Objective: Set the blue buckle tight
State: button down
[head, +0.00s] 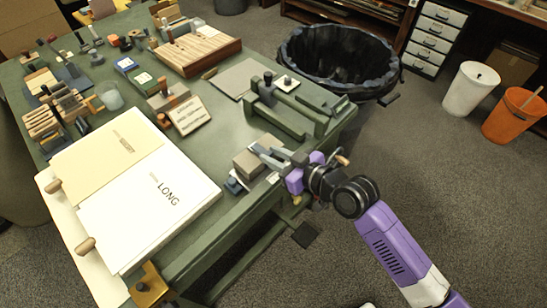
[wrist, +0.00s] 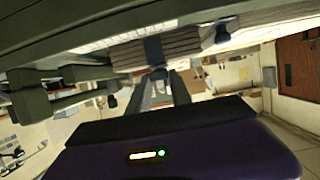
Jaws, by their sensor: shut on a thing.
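A dark blue piece (head: 233,185), which looks like the blue buckle, shows at the front right edge of the green table, beside a grey block (head: 252,158). My gripper (head: 266,157) reaches over the table edge from the right, its fingers at the grey block. In the wrist view a dark blue band (wrist: 153,49) crosses a ribbed block (wrist: 183,46). My gripper (wrist: 159,77) has its fingertips closed around a small dark part at the lower end of that band. The fingers hide much of this part, and I cannot tell how tight the band is.
The green table (head: 225,125) holds a large white board marked LONG (head: 150,215) left of my gripper. A green bench fixture (head: 290,112) stands just behind it. A wooden rack (head: 200,50) is farther back. A black-lined bin (head: 340,60) stands on the floor beyond the table.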

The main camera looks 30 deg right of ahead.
jog(key=shift+s+f+t+b, duration=0.1)
jog(key=shift+f+t+b, duration=0.4)
jog(key=shift+b, duration=0.75)
jog(key=shift+r, duration=0.1)
jog(key=c, duration=1.2)
grip_release()
jog(key=shift+o, duration=0.2)
jog(key=v, duration=0.8)
jog(key=shift+b, duration=0.3)
jog(key=shift+d, duration=0.1)
